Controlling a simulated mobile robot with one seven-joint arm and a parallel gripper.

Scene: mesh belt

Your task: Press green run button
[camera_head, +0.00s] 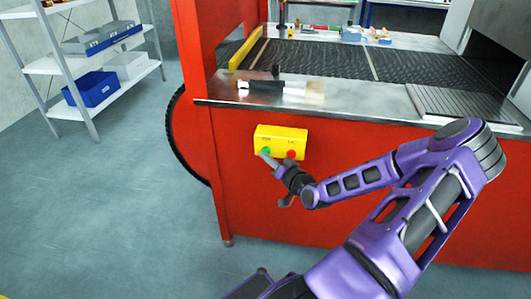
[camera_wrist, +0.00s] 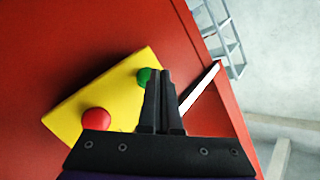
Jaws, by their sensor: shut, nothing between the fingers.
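A yellow control box (camera_head: 281,134) is mounted on the red front panel of the machine. Its green button (camera_head: 265,151) is on the left and its red button (camera_head: 291,154) on the right. In the wrist view the box (camera_wrist: 118,92) appears tilted, with the green button (camera_wrist: 144,76) partly hidden behind the fingers and the red button (camera_wrist: 96,120) in clear sight. My gripper (camera_head: 266,156) is shut and empty, its tips right by the green button. The wrist view shows the closed fingers (camera_wrist: 163,75) beside the button; whether they touch it, I cannot tell.
The red machine (camera_head: 350,215) carries a dark mesh belt (camera_head: 320,60) and a metal ledge (camera_head: 370,104) above the box. A white shelf rack (camera_head: 90,62) with blue bins (camera_head: 92,89) stands at the far left. The floor (camera_head: 110,200) left of the machine is clear.

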